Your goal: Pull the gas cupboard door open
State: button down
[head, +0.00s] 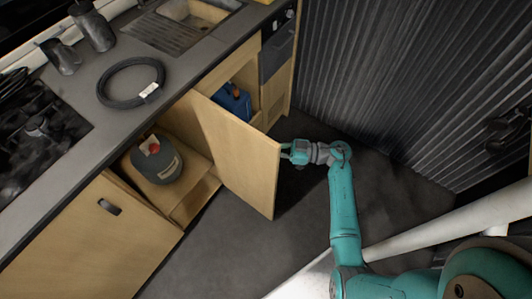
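The gas cupboard door (241,151), a light wooden panel, stands swung well out from the counter, with its inner face towards me. Behind the opening, a grey gas bottle (157,168) with a red cap stands in the cupboard (187,208). My gripper (286,152) is at the door's free edge, on its right side. Its fingertips meet or pass behind the edge, and the door hides their ends. The door's outer face and any handle on it are hidden, so I cannot tell whether the fingers are closed on anything.
A closed cupboard front (98,240) with a dark handle is at the lower left. The counter holds a coiled black hose (131,82), a hob (32,135) and a sink (190,18). A blue container (233,102) sits in the neighbouring compartment. The dark floor (232,254) before the cupboard is clear.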

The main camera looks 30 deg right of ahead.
jog(key=shift+w+d, duration=0.1)
jog(key=shift+d, duration=0.05)
jog(key=c, duration=1.5)
grip_release()
jog(key=shift+c, duration=0.2)
jog(key=v, duration=1.2)
jog(key=shift+d, duration=0.1)
